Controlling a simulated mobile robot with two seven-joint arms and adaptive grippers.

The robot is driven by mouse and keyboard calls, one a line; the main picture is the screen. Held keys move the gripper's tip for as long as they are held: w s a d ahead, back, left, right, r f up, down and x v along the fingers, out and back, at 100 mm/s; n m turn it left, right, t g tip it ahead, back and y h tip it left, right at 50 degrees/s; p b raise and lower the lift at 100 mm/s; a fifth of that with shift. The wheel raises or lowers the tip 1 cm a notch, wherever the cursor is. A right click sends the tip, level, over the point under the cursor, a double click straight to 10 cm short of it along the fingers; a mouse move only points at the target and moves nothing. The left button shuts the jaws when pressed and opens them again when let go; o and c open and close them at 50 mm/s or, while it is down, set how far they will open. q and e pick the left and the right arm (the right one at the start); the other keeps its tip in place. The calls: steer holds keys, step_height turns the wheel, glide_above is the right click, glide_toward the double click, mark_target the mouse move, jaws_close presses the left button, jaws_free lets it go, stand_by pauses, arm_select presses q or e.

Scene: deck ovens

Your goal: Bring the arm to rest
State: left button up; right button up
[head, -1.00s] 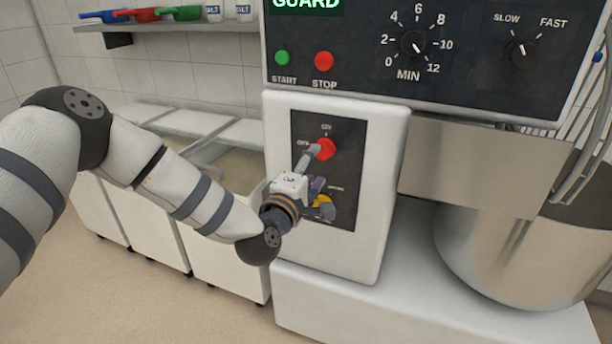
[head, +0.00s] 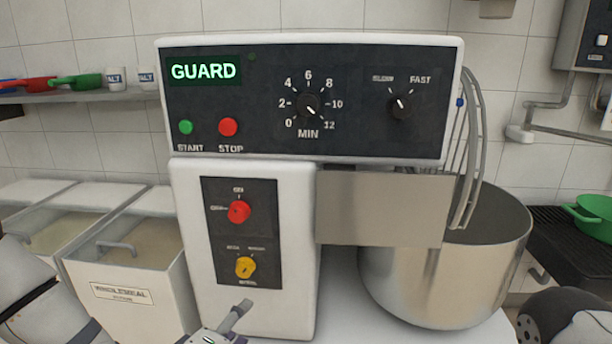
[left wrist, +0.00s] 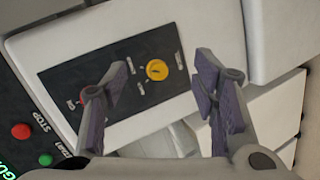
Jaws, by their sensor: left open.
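My left gripper (head: 232,318) shows at the bottom edge of the head view, in front of and below the lower panel of the mixer. In the left wrist view its two fingers (left wrist: 160,78) are spread apart with nothing between them. The yellow knob (head: 245,267) and the red knob (head: 239,211) sit on the dark lower panel, clear of the fingers in the head view. The yellow knob also shows beyond the fingers in the left wrist view (left wrist: 157,70). My right gripper is out of view.
The mixer's control box (head: 310,50) shows a lit GUARD display (head: 204,71). The steel bowl (head: 440,275) and wire guard (head: 468,150) stand at right. Flour bins (head: 135,273) stand at left. A shelf (head: 80,97) is behind them. A green pan (head: 595,212) lies far right.

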arm_select(q)
steer(key=s+f+m+g+p, duration=0.1)
steer(key=s+f+m+g, duration=0.5)
steer(key=s, duration=0.5)
steer(key=s+f+m+g, duration=0.1)
steer(key=s+f+g, duration=0.2)
steer(key=s+f, duration=0.65)
steer(key=s+a+m+g+y, duration=0.1)
steer(key=s+a+m+g, duration=0.1)
steer(key=s, duration=0.9)
steer(key=s+a+r+m+g+y, duration=0.1)
steer(key=s+a+m+g, duration=0.2)
steer(key=s, duration=0.8)
steer(key=shift+a+g+y+p, duration=0.35)
steer(key=shift+a+g+y, duration=0.05)
steer(key=shift+a+g, duration=0.65)
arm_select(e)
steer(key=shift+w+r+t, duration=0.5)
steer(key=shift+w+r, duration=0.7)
arm_select(q)
steer(key=shift+w, duration=0.15)
